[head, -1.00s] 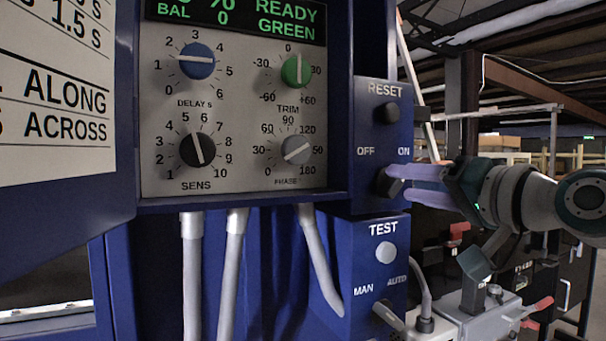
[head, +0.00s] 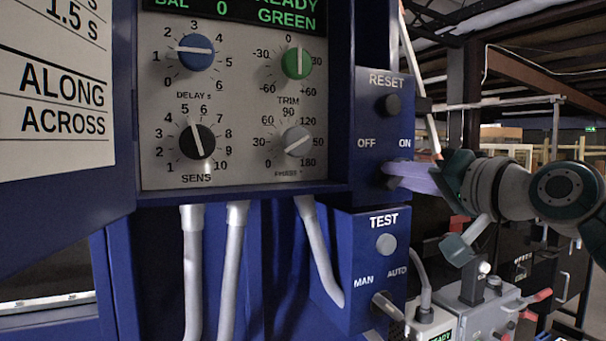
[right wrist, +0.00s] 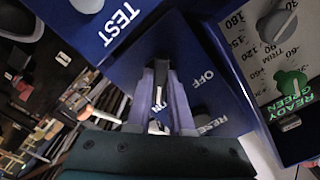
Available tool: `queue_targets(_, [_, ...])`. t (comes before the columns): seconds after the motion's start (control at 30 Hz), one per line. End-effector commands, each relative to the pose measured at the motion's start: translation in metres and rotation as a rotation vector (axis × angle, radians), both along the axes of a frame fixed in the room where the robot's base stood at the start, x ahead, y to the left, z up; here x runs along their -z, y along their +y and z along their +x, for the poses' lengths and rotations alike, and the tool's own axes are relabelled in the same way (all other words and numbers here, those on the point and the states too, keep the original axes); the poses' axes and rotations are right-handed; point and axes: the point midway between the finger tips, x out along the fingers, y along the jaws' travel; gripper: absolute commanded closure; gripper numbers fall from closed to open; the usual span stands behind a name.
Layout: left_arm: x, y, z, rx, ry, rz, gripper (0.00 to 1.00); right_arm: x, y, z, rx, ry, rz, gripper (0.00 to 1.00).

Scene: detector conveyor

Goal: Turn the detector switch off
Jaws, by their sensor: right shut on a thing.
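The detector switch is a dark selector knob below the OFF and ON labels on the blue side panel (head: 367,150). In the head view its lever is largely covered by my right gripper's pale purple fingers (head: 412,177). In the right wrist view the dark knob with a white mark (right wrist: 158,97) sits between the two fingers. My right gripper is shut on this knob, reaching in from the right. I cannot tell from the covered lever exactly which label it points to. My left gripper is not in view.
The black RESET button (head: 388,104) is just above the switch. The TEST box (head: 350,250), with a white button and a MAN/AUTO lever (head: 387,305), is just below. The dial panel (head: 240,120) is to the left. Grey conduits hang beneath it.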

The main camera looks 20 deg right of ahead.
Motion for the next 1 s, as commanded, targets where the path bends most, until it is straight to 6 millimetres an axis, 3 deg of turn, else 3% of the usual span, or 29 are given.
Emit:
queue_targets(0.57, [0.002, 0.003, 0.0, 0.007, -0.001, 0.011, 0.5, 0.001, 0.0, 0.0, 0.001, -0.001, -0.025, 1.0])
queue_targets(1.0, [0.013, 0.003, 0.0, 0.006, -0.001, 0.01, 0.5, 0.002, 0.0, 0.0, -0.001, -0.023, -0.312, 1.0])
